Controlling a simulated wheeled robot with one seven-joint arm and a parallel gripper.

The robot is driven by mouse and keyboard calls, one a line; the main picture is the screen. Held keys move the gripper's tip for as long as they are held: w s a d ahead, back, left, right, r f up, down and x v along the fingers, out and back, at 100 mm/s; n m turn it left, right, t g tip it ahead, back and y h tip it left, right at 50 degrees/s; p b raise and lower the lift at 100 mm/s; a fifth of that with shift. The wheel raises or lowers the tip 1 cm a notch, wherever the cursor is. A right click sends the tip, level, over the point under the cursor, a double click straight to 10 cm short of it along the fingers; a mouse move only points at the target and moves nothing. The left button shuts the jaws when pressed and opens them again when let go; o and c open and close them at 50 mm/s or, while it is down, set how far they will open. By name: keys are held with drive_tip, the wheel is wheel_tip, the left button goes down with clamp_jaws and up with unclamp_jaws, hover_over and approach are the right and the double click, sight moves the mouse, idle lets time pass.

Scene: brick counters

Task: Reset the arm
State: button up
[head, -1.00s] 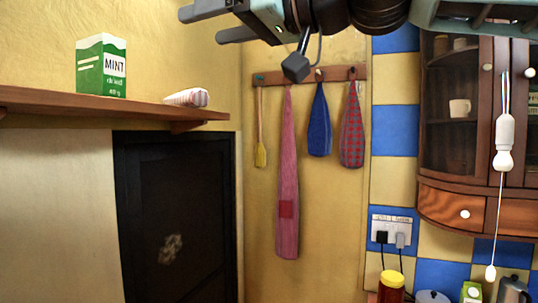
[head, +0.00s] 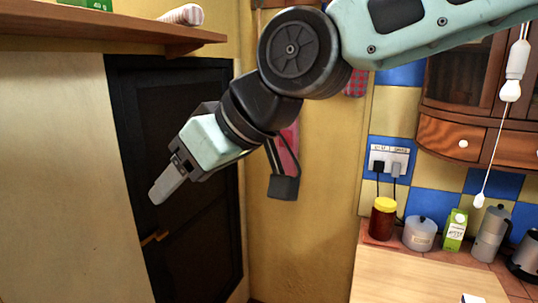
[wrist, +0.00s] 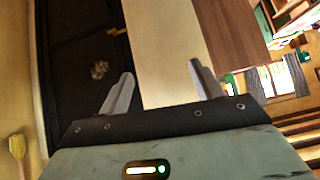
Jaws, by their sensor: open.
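My gripper (head: 168,184) hangs in the upper middle of the head view, pointing down and to the left in front of the dark door (head: 178,220). In the wrist view my gripper (wrist: 158,88) shows its two fingers spread wide apart, with nothing between them. In the head view the fingers overlap, so the gap does not show there. My arm reaches in from the upper right, bent at a large round joint.
A wooden shelf (head: 80,28) juts out at the upper left, with a striped item (head: 182,14) on it. A pull cord hangs before the cabinet.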

drive_tip(key=s+d+f+m+g+h, duration=0.1)
drive_tip(key=s+d+f+h, duration=0.2)
drive_tip(key=d+f, duration=0.3)
drive_tip(key=s+d+f+m+h, duration=0.1)
drive_tip(key=s+d+f+h, duration=0.15)
drive_tip(key=d+f, duration=0.45)
drive_tip(key=s+d+f+m+g+h, duration=0.1)
drive_tip(key=s+d+f, duration=0.2)
drive_tip(key=s+d, duration=0.1)
drive_tip(key=s+d+f+m+g+h+b, duration=0.1)
drive_tip(key=s+d+f+m, duration=0.1)
drive_tip(key=s+d+f, duration=0.2)
drive_tip(key=d, duration=0.3)
drive_tip(key=shift+d+f+h, duration=0.25)
drive_tip(key=shift+d+h, duration=0.05)
drive_tip(key=shift+h, duration=0.05)
drive_tip(key=shift+s, duration=0.1)
